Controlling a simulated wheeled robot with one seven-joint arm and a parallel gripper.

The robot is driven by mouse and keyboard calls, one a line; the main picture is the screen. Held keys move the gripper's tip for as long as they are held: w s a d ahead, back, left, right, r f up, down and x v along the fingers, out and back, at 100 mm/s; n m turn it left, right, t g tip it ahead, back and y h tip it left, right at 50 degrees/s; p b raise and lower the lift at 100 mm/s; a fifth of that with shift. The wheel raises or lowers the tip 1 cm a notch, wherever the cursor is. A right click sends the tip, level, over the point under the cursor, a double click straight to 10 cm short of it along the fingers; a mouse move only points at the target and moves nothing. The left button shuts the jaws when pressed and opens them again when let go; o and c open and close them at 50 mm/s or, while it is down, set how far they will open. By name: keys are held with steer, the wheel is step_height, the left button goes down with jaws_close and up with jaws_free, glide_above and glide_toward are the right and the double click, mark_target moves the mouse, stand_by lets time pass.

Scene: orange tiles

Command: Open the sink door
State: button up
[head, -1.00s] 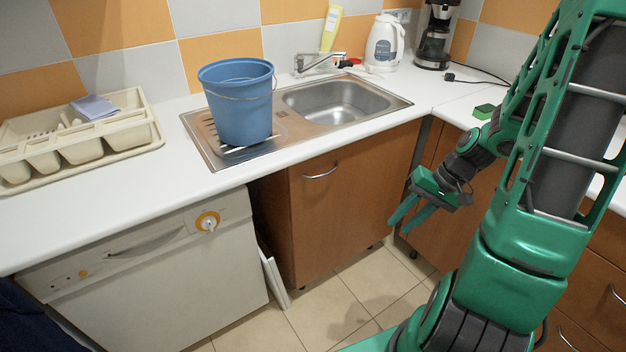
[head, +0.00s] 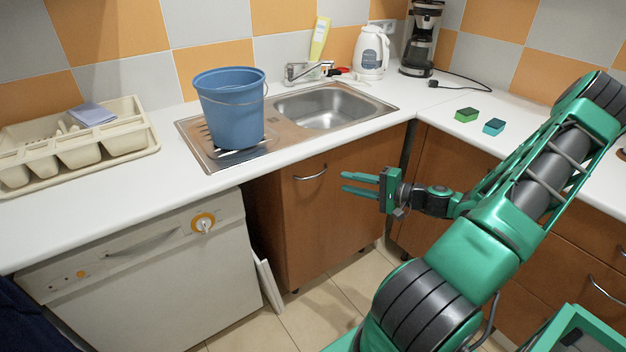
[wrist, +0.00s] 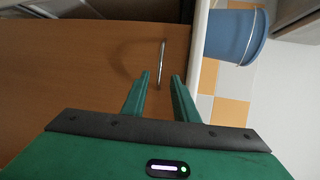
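The sink door (head: 335,200) is a brown wooden cabinet front under the sink, and it looks closed. Its curved metal handle (head: 311,173) is near the top left of the door. My gripper (head: 343,183) is right of the handle in the head view, with its green fingers pointing left. In the wrist view, the handle (wrist: 161,64) stands out from the door (wrist: 70,60) just beyond the fingertips, in line with the gap between them. My gripper (wrist: 160,76) is open and empty there, apart from the handle.
The counter edge (wrist: 197,50) runs close beside the handle. A blue bucket (head: 231,110) stands on the drainboard beside the sink basin (head: 330,108). The white dishwasher (head: 150,270) is left of the door. A white panel (head: 268,287) leans low between them.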

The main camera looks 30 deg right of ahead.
steer(key=x, duration=1)
steer(key=shift+w+a, duration=0.2)
steer(key=shift+w, duration=0.1)
steer(key=shift+f, duration=0.15)
jaws_close()
steer(key=shift+f, duration=0.1)
stand_by(0.8)
